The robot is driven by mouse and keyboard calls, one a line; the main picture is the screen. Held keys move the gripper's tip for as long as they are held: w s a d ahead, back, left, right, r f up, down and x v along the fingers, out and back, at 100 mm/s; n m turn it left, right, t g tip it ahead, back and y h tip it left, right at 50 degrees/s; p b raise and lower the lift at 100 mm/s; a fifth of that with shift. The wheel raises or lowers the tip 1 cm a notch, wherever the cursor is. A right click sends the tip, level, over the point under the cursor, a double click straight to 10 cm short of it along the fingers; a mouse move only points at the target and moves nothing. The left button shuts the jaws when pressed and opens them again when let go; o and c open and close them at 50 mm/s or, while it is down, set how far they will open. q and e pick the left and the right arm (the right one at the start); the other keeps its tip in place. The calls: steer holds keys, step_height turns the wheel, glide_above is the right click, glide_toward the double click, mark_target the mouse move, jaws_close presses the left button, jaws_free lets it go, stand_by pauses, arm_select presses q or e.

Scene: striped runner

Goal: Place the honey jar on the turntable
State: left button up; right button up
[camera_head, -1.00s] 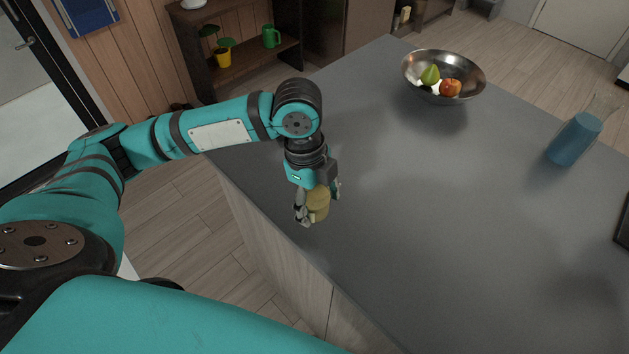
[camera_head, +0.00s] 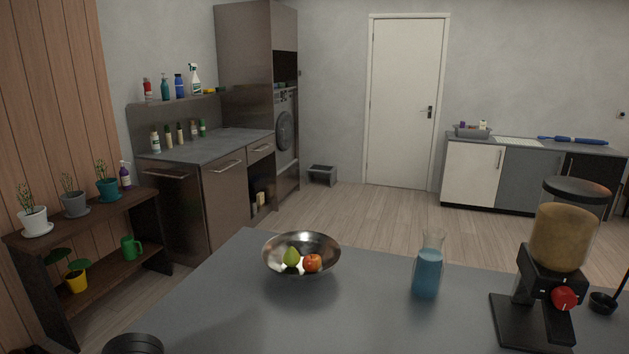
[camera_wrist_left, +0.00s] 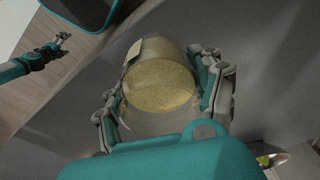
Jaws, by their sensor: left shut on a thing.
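A jar (camera_wrist_left: 158,82) with grainy yellow-tan contents shows in the left wrist view, with a small pale label at its upper left; I take it for the honey jar. My left gripper (camera_wrist_left: 162,72) is shut on it, one finger on each side. In the head view, neither the jar nor the left gripper shows, only a dark part of my arm at the bottom edge. My right gripper (camera_wrist_left: 60,42) shows small at the upper left of the left wrist view, empty; its finger opening is too small to judge. I see no turntable in either current view.
On the grey counter (camera_head: 350,320) stand a metal bowl (camera_head: 302,273) with a green pear and an orange fruit, a blue liquid carafe (camera_head: 428,270) and a dispenser (camera_head: 555,250) with a red knob. The counter between bowl and carafe is clear. A plant shelf (camera_head: 100,220) stands left.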

arm_select(q)
steer(key=n, duration=0.3)
steer(key=shift+s+a+r, duration=0.1)
steer(key=shift+a+r, duration=0.1)
steer(key=shift+r, duration=0.15)
steer(key=n, duration=0.3)
steer(key=n+y, duration=0.1)
steer(key=shift+s+a+r, duration=0.1)
steer(key=shift+a+r, duration=0.15)
steer(key=shift+r, duration=0.1)
